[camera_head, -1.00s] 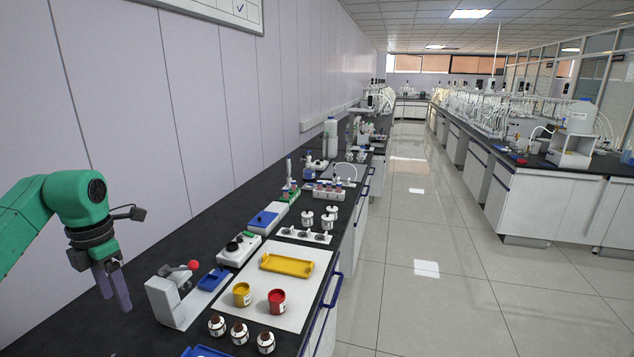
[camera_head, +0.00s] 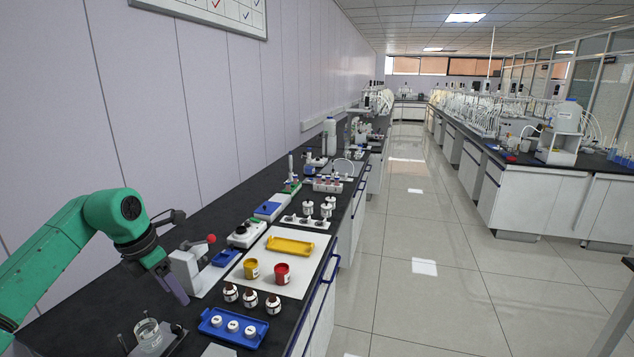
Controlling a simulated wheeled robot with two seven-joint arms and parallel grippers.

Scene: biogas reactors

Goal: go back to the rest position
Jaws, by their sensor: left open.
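My left gripper (camera_head: 172,284) hangs at the end of the green left arm over the dark bench at the lower left, fingers pointing down. It is open, with nothing seen between its fingers. It is in front of and beside the white device with a red knob (camera_head: 190,265), which it partly overlaps in the view; I cannot tell whether they touch. My right gripper is not in view.
The bench holds a white mat (camera_head: 302,283) with a yellow tray (camera_head: 290,246), a yellow jar (camera_head: 251,268) and a red jar (camera_head: 282,273). Brown bottles (camera_head: 250,299), a blue tray (camera_head: 218,316) and a glass beaker (camera_head: 148,334) stand nearer. The aisle floor (camera_head: 425,230) is clear.

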